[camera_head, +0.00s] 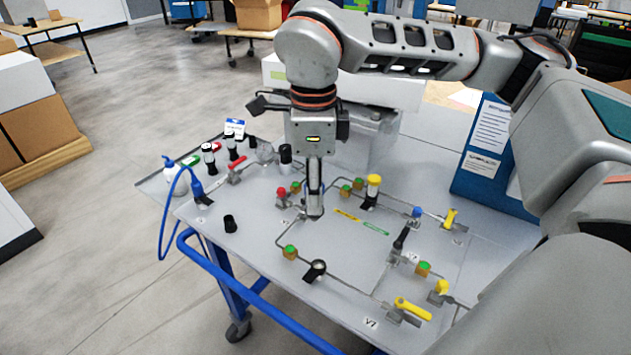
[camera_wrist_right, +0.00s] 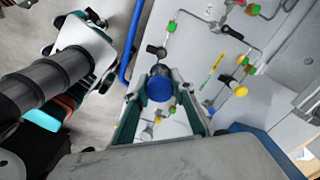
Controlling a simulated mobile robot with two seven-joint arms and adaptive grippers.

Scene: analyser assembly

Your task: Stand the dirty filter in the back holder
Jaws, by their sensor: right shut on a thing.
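My right gripper (camera_head: 314,205) points straight down over the middle of the board. It is shut on a blue-topped cylinder (camera_wrist_right: 160,88), apparently the dirty filter, seen end-on between the fingers in the right wrist view. In the head view the fingers hide most of it, and I cannot tell whether its lower end touches the board. A black ring holder (camera_head: 315,270) stands at the near part of the pipework and looks empty. Another black holder (camera_head: 367,205) carries a yellow-topped cylinder (camera_head: 374,185), right of my gripper.
Pipes with yellow-handled valves (camera_head: 411,308) and green-topped blocks (camera_head: 290,251) cover the board. A small black cup (camera_head: 229,223) stands at its left. Several black-and-white cylinders (camera_head: 208,155) stand at the back left. A blue panel (camera_head: 490,160) rises at the right.

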